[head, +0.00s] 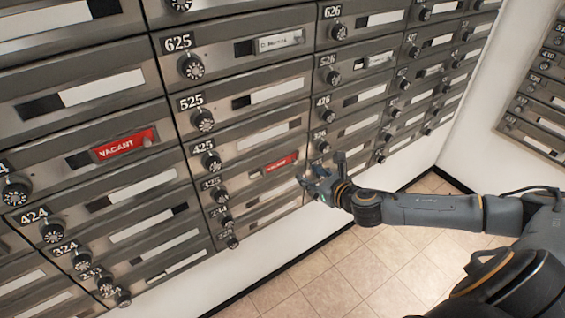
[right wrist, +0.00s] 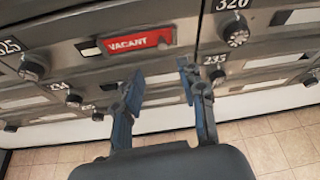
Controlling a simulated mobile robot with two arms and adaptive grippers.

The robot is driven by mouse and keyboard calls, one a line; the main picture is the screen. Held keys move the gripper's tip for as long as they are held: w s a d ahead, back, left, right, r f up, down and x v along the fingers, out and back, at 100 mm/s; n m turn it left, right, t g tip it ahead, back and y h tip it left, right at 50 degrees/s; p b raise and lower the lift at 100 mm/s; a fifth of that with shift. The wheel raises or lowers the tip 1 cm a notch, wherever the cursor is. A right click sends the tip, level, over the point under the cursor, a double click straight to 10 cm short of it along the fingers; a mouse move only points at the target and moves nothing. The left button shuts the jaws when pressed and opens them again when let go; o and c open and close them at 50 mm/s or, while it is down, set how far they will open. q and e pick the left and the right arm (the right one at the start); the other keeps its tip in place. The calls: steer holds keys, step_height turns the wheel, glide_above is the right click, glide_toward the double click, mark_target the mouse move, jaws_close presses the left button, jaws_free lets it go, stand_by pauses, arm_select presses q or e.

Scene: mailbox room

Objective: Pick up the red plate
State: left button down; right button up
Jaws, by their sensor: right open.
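A red plate marked VACANT (head: 281,163) is on the front of a grey mailbox in the column of box 625, left of my right gripper. It also shows in the right wrist view (right wrist: 140,42), just beyond the fingertips and a little left of the middle. My right gripper (head: 318,181) is open and empty, with a gap between its fingers (right wrist: 160,84); it appears apart from the plate. A second red VACANT plate (head: 126,145) is on a mailbox further left in the head view. My left gripper is not in view.
The mailbox wall has protruding round dials, such as the one by 625 (head: 192,67). More mailboxes (head: 540,95) are on the right wall. The tiled floor (head: 335,285) below is clear. My right arm reaches in from the right.

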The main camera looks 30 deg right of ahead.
mark_target(296, 162)
steer(key=x, duration=0.4)
steer(key=r+p+x, duration=0.1)
steer(key=x, duration=0.1)
steer(key=shift+w+d, duration=0.25)
steer(key=shift+d, duration=0.05)
steer(key=shift+w+f, duration=0.25)
steer(key=shift+w, duration=0.15)
jaws_close()
